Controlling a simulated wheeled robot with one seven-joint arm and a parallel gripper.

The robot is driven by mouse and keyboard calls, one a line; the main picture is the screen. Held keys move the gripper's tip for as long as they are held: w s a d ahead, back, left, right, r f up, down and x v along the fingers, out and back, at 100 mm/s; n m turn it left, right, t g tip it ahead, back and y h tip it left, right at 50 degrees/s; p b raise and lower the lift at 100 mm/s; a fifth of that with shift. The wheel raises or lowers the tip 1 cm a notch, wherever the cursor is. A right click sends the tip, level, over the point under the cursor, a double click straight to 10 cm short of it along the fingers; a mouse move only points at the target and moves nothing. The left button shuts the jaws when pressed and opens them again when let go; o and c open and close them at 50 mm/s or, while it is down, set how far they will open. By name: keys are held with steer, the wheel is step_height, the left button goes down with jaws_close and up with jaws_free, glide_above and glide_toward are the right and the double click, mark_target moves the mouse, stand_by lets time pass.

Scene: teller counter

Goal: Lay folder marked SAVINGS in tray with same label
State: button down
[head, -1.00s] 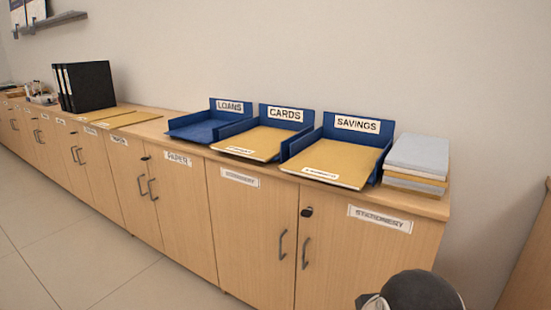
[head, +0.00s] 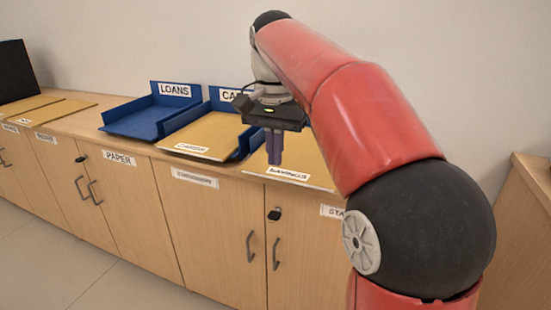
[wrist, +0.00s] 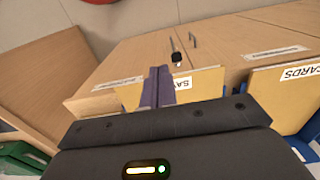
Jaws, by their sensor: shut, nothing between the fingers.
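The yellow folder marked SAVINGS (head: 308,172) lies on the counter's right part, its labelled front edge showing beneath my gripper. The wrist view also shows this folder (wrist: 207,84), with part of its label behind the fingers. The SAVINGS tray is hidden behind my arm in the head view now; a second ago the folder lay in it, front edge sticking out. My gripper (head: 273,162) is shut and empty, its purple fingers pointing down over the folder's front left part. In the wrist view the fingers (wrist: 159,72) are together. I cannot tell whether they touch the folder.
To the left, the CARDS folder (head: 205,138) lies in its blue tray, and the blue LOANS tray (head: 150,118) is empty. More yellow folders (head: 55,112) lie flat further left beside a black binder (head: 16,72). Cabinets with handles front the counter.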

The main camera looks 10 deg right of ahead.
mark_target(282, 179)
steer(key=shift+w+d+f+b, duration=0.15)
steer(key=shift+w+d+f, duration=0.3)
steer(key=shift+f, duration=1)
steer(key=shift+w+d+f+b, duration=0.2)
steer(key=shift+w+d+f, duration=0.3)
steer(key=shift+f, duration=1)
steer(key=shift+w+d+f+b, duration=0.2)
steer(key=shift+w+f, duration=0.4)
steer(key=shift+f, duration=0.85)
